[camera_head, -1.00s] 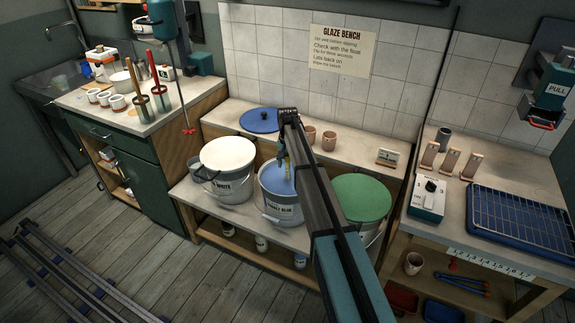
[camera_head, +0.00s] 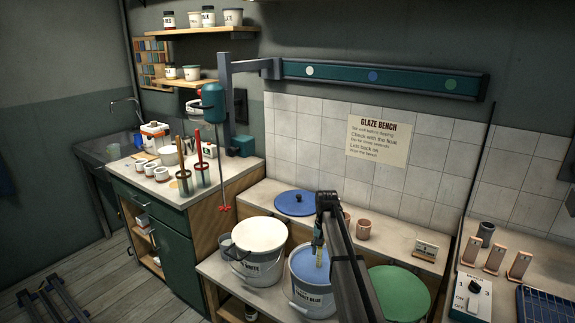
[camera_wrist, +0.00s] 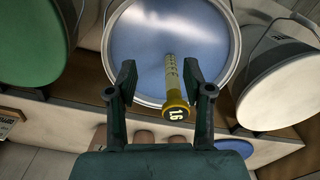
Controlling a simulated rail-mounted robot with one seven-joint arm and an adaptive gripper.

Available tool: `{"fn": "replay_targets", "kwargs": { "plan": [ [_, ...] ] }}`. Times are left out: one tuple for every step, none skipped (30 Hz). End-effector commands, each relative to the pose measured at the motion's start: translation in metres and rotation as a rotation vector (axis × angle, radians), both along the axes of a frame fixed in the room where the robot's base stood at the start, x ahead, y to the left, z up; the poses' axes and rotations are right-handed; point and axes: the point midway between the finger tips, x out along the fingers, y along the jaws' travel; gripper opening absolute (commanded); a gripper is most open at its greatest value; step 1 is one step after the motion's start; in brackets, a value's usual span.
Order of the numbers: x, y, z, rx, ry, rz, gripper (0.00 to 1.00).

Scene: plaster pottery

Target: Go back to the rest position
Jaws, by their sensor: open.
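My gripper (camera_wrist: 162,88) is open in the wrist view, its two fingers apart above the open bucket of blue glaze (camera_wrist: 135,35). A yellow-topped float (camera_wrist: 175,103) with a marked stem stands in the blue glaze, and its round cap shows between the fingers with a gap on each side. In the head view the blue glaze bucket (camera_head: 312,300) stands on the low bench, and my arm reaches over its right side. The float's yellow stem (camera_head: 318,256) shows just below the gripper.
A white-lidded bucket (camera_head: 258,236) stands left of the blue one, and a green-lidded bucket (camera_head: 400,294) right. A blue lid (camera_head: 295,203) and small cups (camera_head: 363,229) lie on the ledge behind. A mixer (camera_head: 212,103) hangs at left.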

Motion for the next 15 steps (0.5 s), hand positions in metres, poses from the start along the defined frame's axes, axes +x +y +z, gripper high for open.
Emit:
{"fn": "replay_targets", "kwargs": {
  "plan": [
    [-0.041, 0.0, -0.024, 0.0, 0.005, 0.02, 0.51],
    [-0.058, 0.0, -0.036, 0.001, 0.005, 0.035, 0.51],
    [-0.081, 0.0, -0.053, 0.001, 0.005, 0.055, 0.51],
    [-0.099, 0.0, -0.065, 0.0, 0.004, 0.071, 0.51],
    [-0.117, 0.0, -0.076, 0.001, 0.005, 0.086, 0.51],
    [-0.141, 0.0, -0.09, 0.0, 0.004, 0.107, 0.51],
    [-0.158, 0.0, -0.1, 0.0, 0.003, 0.122, 0.51],
    [-0.176, 0.0, -0.109, 0.0, 0.004, 0.138, 0.51],
    [-0.198, 0.0, -0.12, 0.0, 0.003, 0.157, 0.51],
    [-0.213, 0.0, -0.126, 0.001, 0.002, 0.171, 0.51],
    [-0.227, 0.0, -0.133, 0.001, 0.002, 0.184, 0.51],
    [-0.246, 0.0, -0.14, 0.0, 0.0, 0.201, 0.51],
    [-0.26, 0.0, -0.145, 0.0, 0.001, 0.213, 0.51],
    [-0.272, 0.0, -0.149, 0.0, 0.0, 0.225, 0.51],
    [-0.289, 0.0, -0.154, 0.0, 0.0, 0.239, 0.51]
  ]
}}
